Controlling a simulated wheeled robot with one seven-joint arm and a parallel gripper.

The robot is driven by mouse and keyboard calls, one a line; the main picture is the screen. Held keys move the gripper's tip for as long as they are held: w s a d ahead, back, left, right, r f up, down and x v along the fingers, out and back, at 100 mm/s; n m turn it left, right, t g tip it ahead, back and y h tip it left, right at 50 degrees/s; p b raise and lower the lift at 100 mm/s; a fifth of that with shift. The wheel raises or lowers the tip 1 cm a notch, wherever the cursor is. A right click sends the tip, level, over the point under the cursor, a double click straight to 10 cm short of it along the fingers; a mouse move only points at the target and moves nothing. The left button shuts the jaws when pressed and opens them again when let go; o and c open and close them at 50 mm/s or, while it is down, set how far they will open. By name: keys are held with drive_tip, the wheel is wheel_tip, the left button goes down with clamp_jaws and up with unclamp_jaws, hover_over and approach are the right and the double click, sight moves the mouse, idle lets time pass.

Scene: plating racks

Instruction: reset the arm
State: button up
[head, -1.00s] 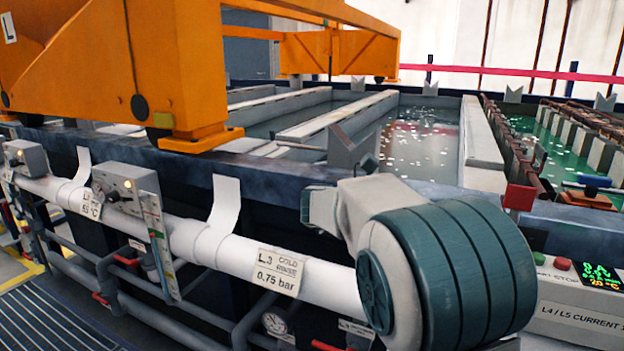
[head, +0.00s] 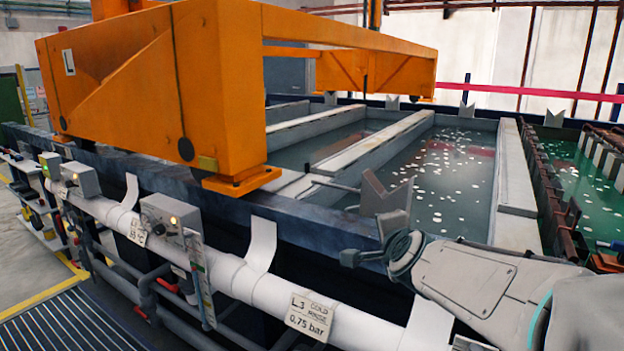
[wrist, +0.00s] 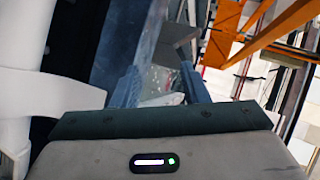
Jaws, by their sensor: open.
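My arm (head: 470,275) reaches in from the right edge of the head view, over the front rim of the tanks. Its end, with my gripper (head: 352,258), is small there and points left, close to the dark tank rim (head: 310,219). In the wrist view my gripper (wrist: 162,86) shows two blue-grey fingers standing apart, with nothing held between them. Beyond the fingers are the dark rim and a grey V-shaped bracket (wrist: 177,40). I cannot tell whether the gripper touches the rim.
An orange gantry frame (head: 222,90) stands over the tanks at left. A grey V-shaped bracket (head: 385,200) rises from the rim near my gripper. Open liquid (head: 450,170) lies behind. Floor is free at lower left.

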drive_tip(key=s+f+n+g+p, duration=0.3)
drive_tip(key=s+n, duration=0.4)
drive_tip(key=s, duration=0.4)
drive_tip(key=s+f+n+g+p, duration=0.3)
drive_tip(key=s+f+n+g, duration=0.2)
drive_tip(key=s+n+g, duration=0.3)
drive_tip(key=s, duration=0.4)
drive_tip(key=shift+s+d, duration=0.3)
drive_tip(key=shift+d, duration=0.1)
drive_tip(key=shift+c, duration=0.5)
drive_tip(key=shift+d, duration=0.1)
